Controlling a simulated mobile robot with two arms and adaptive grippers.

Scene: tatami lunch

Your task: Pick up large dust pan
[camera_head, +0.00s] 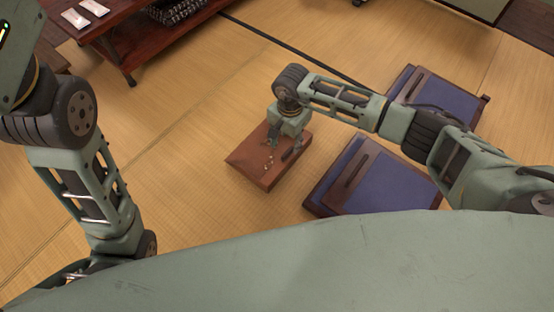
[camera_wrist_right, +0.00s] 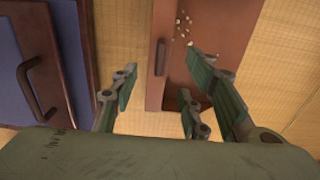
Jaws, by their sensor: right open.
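A flat reddish-brown pan (camera_head: 250,166) with a dark bar handle lies on the tatami in the middle of the head view, with small pale crumbs on it. I take it for the large dust pan. In the right wrist view the pan (camera_wrist_right: 218,38) runs up from the middle, its handle (camera_wrist_right: 161,57) near its left edge. My right gripper (camera_head: 272,144) is over the pan. In the wrist view the open fingers (camera_wrist_right: 167,82) are spread to either side of the handle, with nothing between them touching. My left gripper is out of view.
Two blue panels in brown frames, with bar handles, lie to the right: a near one (camera_head: 390,185) and a far one (camera_head: 445,98). A dark red low table (camera_head: 140,40) stands at the upper left. Bare tatami (camera_head: 190,130) lies left of the pan.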

